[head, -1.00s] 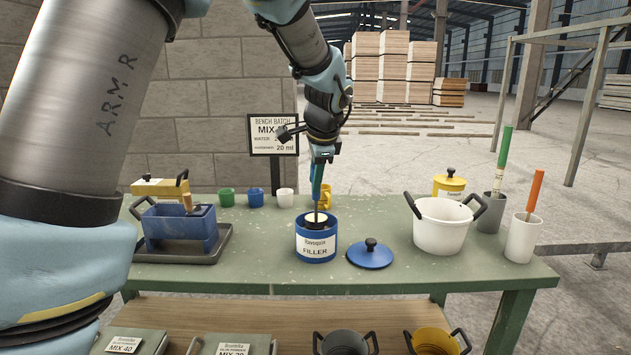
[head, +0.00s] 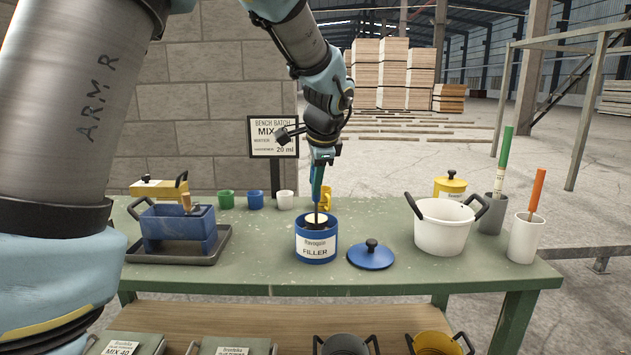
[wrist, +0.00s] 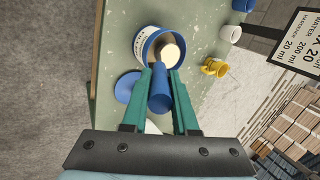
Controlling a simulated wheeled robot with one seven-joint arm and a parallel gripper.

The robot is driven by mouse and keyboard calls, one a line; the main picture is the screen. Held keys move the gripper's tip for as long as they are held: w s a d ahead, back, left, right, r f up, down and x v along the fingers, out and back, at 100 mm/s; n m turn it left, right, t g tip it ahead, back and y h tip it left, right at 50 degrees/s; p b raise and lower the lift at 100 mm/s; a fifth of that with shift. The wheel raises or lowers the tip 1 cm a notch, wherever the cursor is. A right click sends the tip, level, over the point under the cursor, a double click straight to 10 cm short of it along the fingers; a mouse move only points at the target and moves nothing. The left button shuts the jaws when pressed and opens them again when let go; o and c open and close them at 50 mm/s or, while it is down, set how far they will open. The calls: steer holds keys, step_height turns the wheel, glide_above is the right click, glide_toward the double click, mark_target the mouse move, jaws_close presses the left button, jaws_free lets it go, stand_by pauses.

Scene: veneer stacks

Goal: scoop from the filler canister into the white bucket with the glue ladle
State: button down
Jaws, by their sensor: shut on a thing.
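The filler canister (head: 316,249) is a blue pot with a white label, standing open on the green bench; its blue lid (head: 371,255) lies beside it on the right. My gripper (head: 320,158) is above the canister, shut on the blue handle of the glue ladle (wrist: 160,92). The ladle points down into the canister (wrist: 147,42). Its lower end is inside the canister's mouth, where a pale round surface shows; I cannot tell whether that is filler or the ladle's bowl. The white bucket (head: 441,234), with two dark handles, stands to the right of the lid.
A blue box on a dark tray (head: 178,252) stands at left. Small green, blue and white cups (head: 285,199) and a yellow mug line the back. A yellow canister (head: 450,187) and two holders with green and orange handled tools (head: 524,240) stand at right.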

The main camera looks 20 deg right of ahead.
steer(key=shift+r, duration=0.2)
steer(key=shift+r+p, duration=3.8)
steer(key=shift+r, duration=0.7)
